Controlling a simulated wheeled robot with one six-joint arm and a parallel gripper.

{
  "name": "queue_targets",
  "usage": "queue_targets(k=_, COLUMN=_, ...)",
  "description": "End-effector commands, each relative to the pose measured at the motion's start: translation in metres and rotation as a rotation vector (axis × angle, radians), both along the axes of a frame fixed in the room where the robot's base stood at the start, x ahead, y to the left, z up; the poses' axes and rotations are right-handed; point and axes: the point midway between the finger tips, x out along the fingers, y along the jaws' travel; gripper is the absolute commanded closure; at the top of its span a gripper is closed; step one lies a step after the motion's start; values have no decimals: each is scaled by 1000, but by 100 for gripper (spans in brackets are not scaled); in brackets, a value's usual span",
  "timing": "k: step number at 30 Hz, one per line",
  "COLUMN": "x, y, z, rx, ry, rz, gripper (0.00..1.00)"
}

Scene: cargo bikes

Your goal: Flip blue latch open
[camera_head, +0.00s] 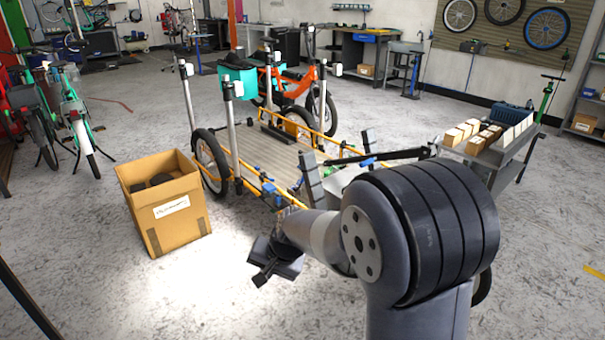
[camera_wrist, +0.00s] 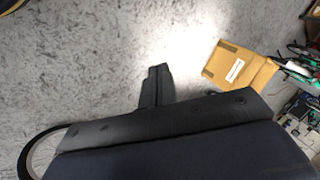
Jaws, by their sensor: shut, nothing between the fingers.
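A small blue latch (camera_head: 268,188) sits on the near yellow rail of the cargo bike's flat wooden bed. A second small blue part (camera_head: 367,162) shows farther right by the bed's front corner. My gripper (camera_head: 262,277) points down over the bare floor, in front of and below the near latch, apart from it. In the wrist view my gripper's fingers (camera_wrist: 157,84) are closed together and empty, with only grey floor beyond them. No latch shows in the wrist view. My arm covers part of the bed's near right side in the head view.
A cardboard box (camera_head: 166,207) stands on the floor left of the bed; it also shows in the wrist view (camera_wrist: 236,68). The bed has a black wheel (camera_head: 211,162) and upright grey posts. A grey cart (camera_head: 508,150) with small boxes stands right. Floor at front left is clear.

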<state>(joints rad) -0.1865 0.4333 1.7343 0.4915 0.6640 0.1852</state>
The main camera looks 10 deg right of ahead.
Motion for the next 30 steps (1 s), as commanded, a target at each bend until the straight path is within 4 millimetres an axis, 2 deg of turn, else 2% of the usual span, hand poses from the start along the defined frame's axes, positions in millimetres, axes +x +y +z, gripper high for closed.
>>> queue_targets(k=1, x=19, y=13, z=-43, rx=25, ry=10, rz=-21, gripper=100)
queue_targets(k=3, x=42, y=30, z=-77, rx=61, ry=14, rz=-56, gripper=100)
queue_targets(k=9, x=96, y=74, z=-175, rx=150, ry=34, rz=-154, gripper=100)
queue_targets(k=13, x=116, y=94, z=-220, rx=190, ry=46, rz=-202, gripper=100)
queue_targets(k=15, x=123, y=101, z=-236, rx=204, ry=50, rz=-219, gripper=100)
queue_targets(k=18, x=128, y=107, z=-248, rx=215, ry=52, rz=-235, gripper=100)
queue_targets(k=30, x=130, y=108, z=-250, rx=219, ry=53, rz=-241, gripper=100)
